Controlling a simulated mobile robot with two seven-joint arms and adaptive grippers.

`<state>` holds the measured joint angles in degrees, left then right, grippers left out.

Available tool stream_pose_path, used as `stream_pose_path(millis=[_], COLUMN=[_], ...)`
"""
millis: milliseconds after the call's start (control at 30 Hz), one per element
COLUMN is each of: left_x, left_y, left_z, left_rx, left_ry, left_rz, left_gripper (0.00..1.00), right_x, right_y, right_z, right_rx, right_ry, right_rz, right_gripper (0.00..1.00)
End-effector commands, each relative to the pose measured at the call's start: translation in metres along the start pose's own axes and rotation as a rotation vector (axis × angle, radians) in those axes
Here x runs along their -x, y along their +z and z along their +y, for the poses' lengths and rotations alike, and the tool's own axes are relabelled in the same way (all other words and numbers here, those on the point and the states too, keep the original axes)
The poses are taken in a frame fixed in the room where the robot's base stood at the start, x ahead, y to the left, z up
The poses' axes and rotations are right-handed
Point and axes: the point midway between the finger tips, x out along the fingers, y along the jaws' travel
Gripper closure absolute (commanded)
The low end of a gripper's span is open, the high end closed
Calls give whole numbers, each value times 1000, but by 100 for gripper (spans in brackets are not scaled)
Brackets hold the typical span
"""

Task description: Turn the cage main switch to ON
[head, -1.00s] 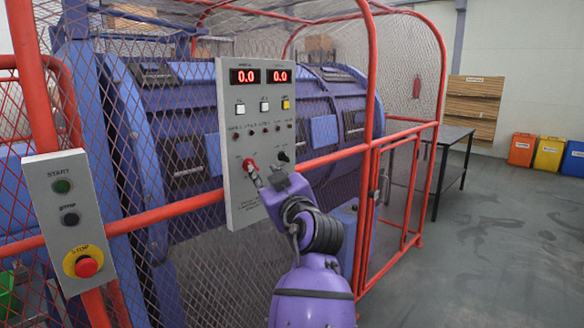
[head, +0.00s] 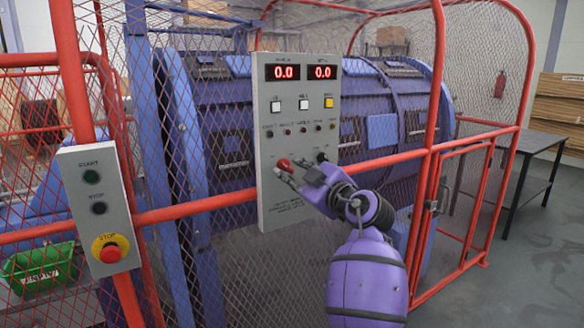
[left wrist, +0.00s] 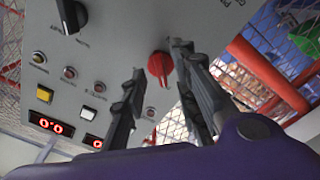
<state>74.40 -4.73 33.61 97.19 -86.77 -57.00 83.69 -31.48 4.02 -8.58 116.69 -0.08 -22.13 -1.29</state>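The grey control panel (head: 297,205) on the red cage frame carries a red rotary knob (head: 284,165) and, to its right, a black rotary knob (head: 321,157). Their labels are too small to read. My left gripper (head: 292,175) is at the red knob. In the left wrist view, the red knob (left wrist: 160,65) shows between the open fingertips (left wrist: 158,60), nearer the right finger. I cannot tell whether a finger touches it. The black knob (left wrist: 70,17) is at the upper left there, clear of the fingers. My right gripper is not in view.
Two red displays reading 0.0 (head: 303,72), white and yellow buttons and several small lamps sit above the knobs. A red cage rail (head: 385,160) passes beside the panel. A start/stop box (head: 98,210) with a red stop button stands left. Open floor lies at right.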

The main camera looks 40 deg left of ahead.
Motion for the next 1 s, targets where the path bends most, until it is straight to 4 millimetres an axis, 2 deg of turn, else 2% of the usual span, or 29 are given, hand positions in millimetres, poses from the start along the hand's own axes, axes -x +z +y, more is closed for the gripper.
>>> stream_pose_path(millis=[200, 467, 700, 1000], left_x=[-18, -20, -20, -20], left_y=[-1, 0, 0, 0], left_z=[0, 0, 0, 0], left_rx=[0, -1, -1, -11], left_ry=[0, 0, 0, 0], left_rz=[1, -1, -1, -1], left_gripper=[73, 73, 100, 100], right_x=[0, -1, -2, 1], right_y=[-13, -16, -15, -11], right_z=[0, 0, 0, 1], right_rx=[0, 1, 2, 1], right_ry=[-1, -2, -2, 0], right_rz=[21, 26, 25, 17], right_gripper=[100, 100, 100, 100])
